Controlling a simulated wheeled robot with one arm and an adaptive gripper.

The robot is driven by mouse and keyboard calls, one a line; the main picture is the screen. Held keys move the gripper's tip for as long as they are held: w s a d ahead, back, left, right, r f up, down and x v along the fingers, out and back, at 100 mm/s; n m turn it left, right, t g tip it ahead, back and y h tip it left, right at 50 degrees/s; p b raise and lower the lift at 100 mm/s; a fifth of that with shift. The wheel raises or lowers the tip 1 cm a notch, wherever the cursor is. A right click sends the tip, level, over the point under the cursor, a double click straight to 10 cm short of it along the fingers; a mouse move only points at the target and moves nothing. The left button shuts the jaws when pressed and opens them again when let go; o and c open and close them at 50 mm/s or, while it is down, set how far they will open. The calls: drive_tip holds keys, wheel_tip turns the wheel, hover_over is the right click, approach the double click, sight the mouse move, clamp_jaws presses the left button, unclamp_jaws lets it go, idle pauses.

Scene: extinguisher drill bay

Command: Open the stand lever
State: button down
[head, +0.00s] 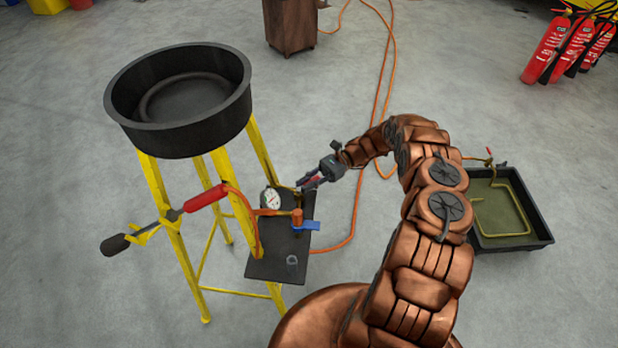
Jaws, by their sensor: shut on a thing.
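The yellow stand (158,190) carries a round black pan on top and a dark side shelf (275,264). On the shelf are brass pipework, a white gauge (270,199) and an orange-brown valve with a blue handle (306,226). My gripper (308,184) is at the back of the shelf, just above and right of the gauge. It is shut on a small red lever (314,179), seen partly between the fingers. The fingers hide most of this lever, so I cannot tell its angle. The blue handle is in front of my gripper, apart from it.
A red cylinder (206,198) with a black-ended rod is fixed at the stand's left. A black tray (512,240) with a brass pipe lies right. Orange hoses (388,60) cross the floor. Red extinguishers (553,48) stand back right; a brown bin (289,25) is at the back.

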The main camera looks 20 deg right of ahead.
drive_tip(key=shift+p, duration=0.45)
idle(0.3)
drive_tip(key=c, duration=1.1)
unclamp_jaws()
drive_tip(key=shift+f+b, duration=0.15)
drive_tip(key=shift+b, duration=0.35)
drive_tip(key=b, duration=0.4)
drive_tip(key=shift+f+t+b, duration=0.1)
drive_tip(key=shift+t+b, duration=0.2)
drive_tip(key=shift+b, duration=0.05)
